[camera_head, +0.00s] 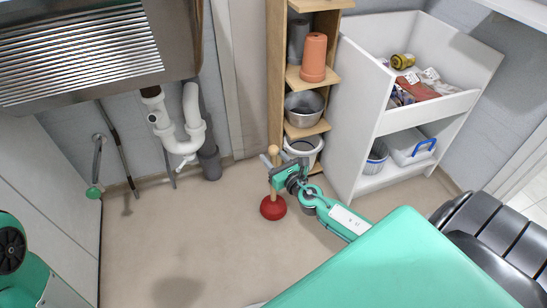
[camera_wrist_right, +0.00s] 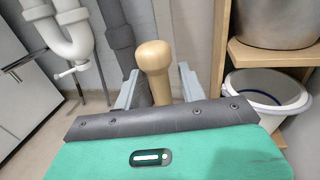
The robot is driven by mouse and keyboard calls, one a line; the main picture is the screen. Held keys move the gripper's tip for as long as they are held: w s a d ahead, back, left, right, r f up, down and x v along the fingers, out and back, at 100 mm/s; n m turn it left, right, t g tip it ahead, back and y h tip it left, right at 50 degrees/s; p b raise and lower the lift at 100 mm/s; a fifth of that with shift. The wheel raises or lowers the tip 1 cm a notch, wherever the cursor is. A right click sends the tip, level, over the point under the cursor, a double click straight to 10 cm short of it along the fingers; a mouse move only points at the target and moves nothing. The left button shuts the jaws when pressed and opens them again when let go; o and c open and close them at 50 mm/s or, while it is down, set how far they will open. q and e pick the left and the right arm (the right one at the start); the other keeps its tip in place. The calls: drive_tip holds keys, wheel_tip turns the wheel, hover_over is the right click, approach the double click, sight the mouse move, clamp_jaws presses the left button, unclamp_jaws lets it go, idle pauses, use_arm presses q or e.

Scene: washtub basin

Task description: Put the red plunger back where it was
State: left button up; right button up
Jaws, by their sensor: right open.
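The red plunger (camera_head: 272,207) stands upright on the floor, its red cup down and its wooden handle pointing up. My right gripper (camera_head: 270,167) is at the upper part of the handle and is open. In the right wrist view the round wooden handle top (camera_wrist_right: 153,58) rises between the two grey fingers (camera_wrist_right: 158,88), with a visible gap on the right side. The cup is hidden in the wrist view. My left gripper is out of view; only part of my left arm shows at the left edge.
A wooden shelf (camera_head: 310,75) with terracotta pots (camera_head: 314,58), a metal pot (camera_head: 304,108) and a white bucket (camera_head: 303,148) stands close behind the gripper. A white cabinet (camera_head: 365,100) is at right. White sink pipes (camera_head: 180,135) hang at left. The floor left of the plunger is clear.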

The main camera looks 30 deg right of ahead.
drive_tip(key=shift+s+r, duration=0.1)
drive_tip(key=shift+r, duration=0.05)
drive_tip(key=s, duration=1.2)
drive_tip(key=shift+w+a, duration=0.1)
